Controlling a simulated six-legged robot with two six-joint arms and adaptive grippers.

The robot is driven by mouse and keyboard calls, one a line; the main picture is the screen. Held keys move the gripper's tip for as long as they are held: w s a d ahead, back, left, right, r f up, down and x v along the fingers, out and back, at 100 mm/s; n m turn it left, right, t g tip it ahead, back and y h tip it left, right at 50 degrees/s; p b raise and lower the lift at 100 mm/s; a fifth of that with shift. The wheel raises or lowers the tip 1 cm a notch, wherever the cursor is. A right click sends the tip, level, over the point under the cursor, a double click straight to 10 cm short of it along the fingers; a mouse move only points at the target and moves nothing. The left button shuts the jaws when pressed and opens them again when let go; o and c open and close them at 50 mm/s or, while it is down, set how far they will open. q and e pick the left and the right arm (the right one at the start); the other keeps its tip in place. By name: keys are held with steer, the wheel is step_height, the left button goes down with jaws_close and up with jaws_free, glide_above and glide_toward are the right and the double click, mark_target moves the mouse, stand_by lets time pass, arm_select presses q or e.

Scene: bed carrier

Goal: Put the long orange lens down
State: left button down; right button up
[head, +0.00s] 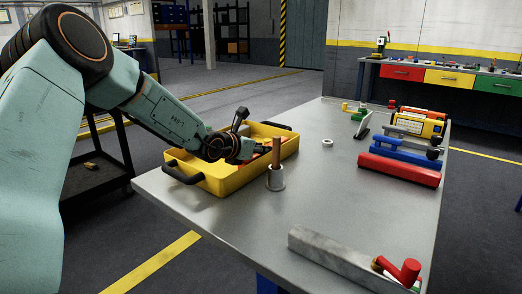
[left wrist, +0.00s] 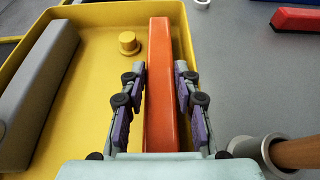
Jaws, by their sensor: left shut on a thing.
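The long orange lens (left wrist: 159,75) is a long orange bar that runs away from my left gripper in the left wrist view. My left gripper (left wrist: 162,92) has its fingers on both sides of the lens and is shut on it. In the head view my left gripper (head: 248,149) is low over the yellow tray (head: 212,183). The lens lies along the right wall of the tray in the wrist view; I cannot tell whether it touches the floor of the tray. In the head view the lens is mostly hidden. My right gripper is not in view.
A grey bar (left wrist: 38,85) and a small yellow knob (left wrist: 128,42) are in the tray. A metal cup (head: 275,180) with a brown rod stands close beside it. Red (head: 398,170) and blue (head: 405,150) bars lie at right. The table's middle (head: 330,195) is clear.

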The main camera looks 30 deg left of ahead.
arm_select(q)
steer(key=c, duration=1)
jaws_free()
steer(key=shift+f, duration=0.1)
steer(key=shift+s+r+p, duration=0.15)
steer(key=shift+r+p, duration=0.15)
steer(key=p+v, duration=0.3)
steer(key=shift+s+r, duration=0.1)
steer(key=shift+r, duration=0.1)
steer(key=p+v, duration=0.5)
steer(key=p, duration=0.3)
steer(key=p+v, duration=0.3)
steer(key=p, duration=0.2)
steer(key=shift+s, duration=0.2)
steer(key=shift+f, duration=0.1)
